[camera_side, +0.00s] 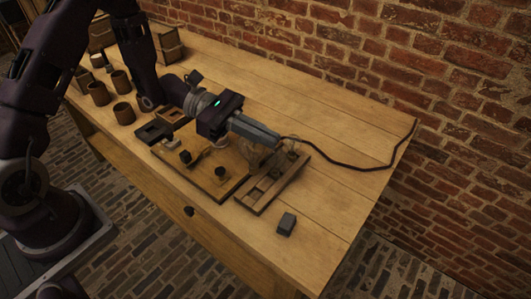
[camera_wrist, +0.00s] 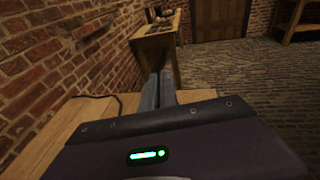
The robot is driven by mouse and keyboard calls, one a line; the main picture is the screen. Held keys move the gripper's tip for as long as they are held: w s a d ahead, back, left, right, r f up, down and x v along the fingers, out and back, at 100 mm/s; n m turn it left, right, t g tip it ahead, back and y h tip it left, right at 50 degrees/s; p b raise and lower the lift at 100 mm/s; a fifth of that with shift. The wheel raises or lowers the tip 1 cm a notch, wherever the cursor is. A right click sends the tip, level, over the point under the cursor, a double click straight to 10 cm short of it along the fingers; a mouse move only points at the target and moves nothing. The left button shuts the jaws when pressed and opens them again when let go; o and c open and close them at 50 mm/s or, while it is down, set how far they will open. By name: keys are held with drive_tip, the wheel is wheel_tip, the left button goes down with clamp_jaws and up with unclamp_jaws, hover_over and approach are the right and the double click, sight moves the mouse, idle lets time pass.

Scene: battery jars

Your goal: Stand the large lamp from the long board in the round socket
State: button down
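My gripper (camera_side: 277,142) is held sideways over the work, its grey fingers pointing right. In the wrist view the two fingers (camera_wrist: 159,88) lie close side by side; I cannot tell whether they are fully shut or hold something. The long board (camera_side: 257,202), a narrow wooden frame with slots, lies below and right of the fingertips. Pale, glassy shapes, perhaps lamps, show at its far end (camera_side: 292,152) and under the fingers (camera_side: 256,156); which is the large lamp is unclear. A square wooden board (camera_side: 205,177) carries small dark and pale fittings. The round socket cannot be made out surely; my gripper covers part of this area.
A grey block (camera_side: 287,223) lies near the front edge. A black cable (camera_side: 345,163) runs right across the table. Brown jars (camera_side: 122,111) and wooden boxes (camera_side: 168,45) stand at the left. A dark slotted tray (camera_side: 154,131) lies behind the square board. The right tabletop is mostly clear.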

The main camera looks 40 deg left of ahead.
drive_tip(key=w+a+n+t+y, duration=0.1)
drive_tip(key=w+a+n+t, duration=0.2)
drive_tip(key=a, duration=0.7)
drive_tip(key=w+a+n+t+y, duration=0.1)
drive_tip(key=w+a+t+y, duration=0.1)
drive_tip(key=w+a, duration=0.6)
wheel_tip(320, 180, down, 5)
drive_tip(key=s+a, duration=0.1)
drive_tip(key=s, duration=0.1)
drive_tip(key=shift+s+a+f, duration=0.2)
drive_tip(key=shift+a, duration=0.1)
drive_tip(key=shift+f, duration=0.55)
drive_tip(key=c, duration=2)
unclamp_jaws()
drive_tip(key=shift+o, duration=0.4)
drive_tip(key=shift+a, duration=0.15)
drive_tip(key=v, duration=1)
drive_tip(key=shift+s+a, duration=0.3)
drive_tip(key=shift+s, duration=0.05)
